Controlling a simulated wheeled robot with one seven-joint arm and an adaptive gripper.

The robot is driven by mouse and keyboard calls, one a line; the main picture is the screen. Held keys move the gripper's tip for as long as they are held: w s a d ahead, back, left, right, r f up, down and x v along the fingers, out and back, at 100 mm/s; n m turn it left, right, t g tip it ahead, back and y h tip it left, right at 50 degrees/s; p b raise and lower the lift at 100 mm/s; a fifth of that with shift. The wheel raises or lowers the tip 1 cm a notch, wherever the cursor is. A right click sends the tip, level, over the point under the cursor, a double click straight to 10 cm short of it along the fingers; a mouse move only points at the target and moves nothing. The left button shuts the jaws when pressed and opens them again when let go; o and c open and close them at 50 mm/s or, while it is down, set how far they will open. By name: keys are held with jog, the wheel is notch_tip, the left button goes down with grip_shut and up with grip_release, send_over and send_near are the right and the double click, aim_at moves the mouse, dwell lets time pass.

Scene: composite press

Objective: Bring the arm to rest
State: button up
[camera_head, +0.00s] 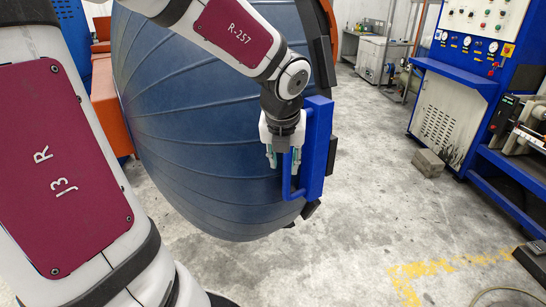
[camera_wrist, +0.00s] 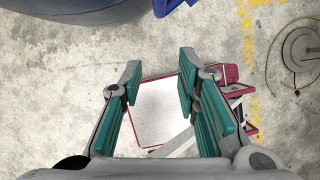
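My gripper (camera_head: 283,157) hangs pointing down in the head view, in front of the big dark blue ribbed shell (camera_head: 190,120). It overlaps the blue handle (camera_head: 319,150) on the shell's right edge in the picture. In the wrist view my gripper (camera_wrist: 160,75) has its two green-padded fingers spread apart. Nothing is held between them; the floor and maroon-and-white parts of my own body show beyond. The shell's edge (camera_wrist: 80,8) and a bit of blue handle (camera_wrist: 170,5) are at the top of that view, apart from the fingertips.
A blue control cabinet (camera_head: 478,75) with gauges stands at the right, beside a blue bench (camera_head: 515,180). A grey block (camera_head: 428,163) lies before the cabinet. A dark pedestal foot (camera_head: 533,260) and cable are at lower right. The concrete floor in the middle is clear.

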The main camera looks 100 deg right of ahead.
jog(key=w+f+n+t+y, duration=0.1)
jog(key=w+f+n+t, duration=0.1)
jog(key=w+n, duration=0.45)
jog(key=w+f+n+t+y, duration=0.1)
jog(key=w+f+n+t, duration=0.2)
jog(key=w, duration=0.6)
jog(key=w+a+r+n+t+y, duration=0.1)
jog(key=w+a+n+y, duration=0.1)
jog(key=w+a+n, duration=0.5)
jog(key=w+a+r+n+y, duration=0.1)
jog(key=w+a+n, duration=0.2)
jog(key=w+n, duration=0.65)
jog(key=w+a+r+n+y, duration=0.1)
jog(key=w+a+r+n, duration=0.25)
jog(key=a+n, duration=0.4)
jog(key=w+a+r+n, duration=0.35)
jog(key=a+n, duration=0.25)
jog(key=n, duration=0.2)
jog(key=s+a+r+n+h, duration=0.1)
jog(key=s+a+r+n, duration=0.1)
jog(key=a+n, duration=1)
jog(key=shift+a+r+n+t+h, duration=0.35)
jog(key=shift+r+n, duration=0.25)
jog(key=shift+n, duration=1.05)
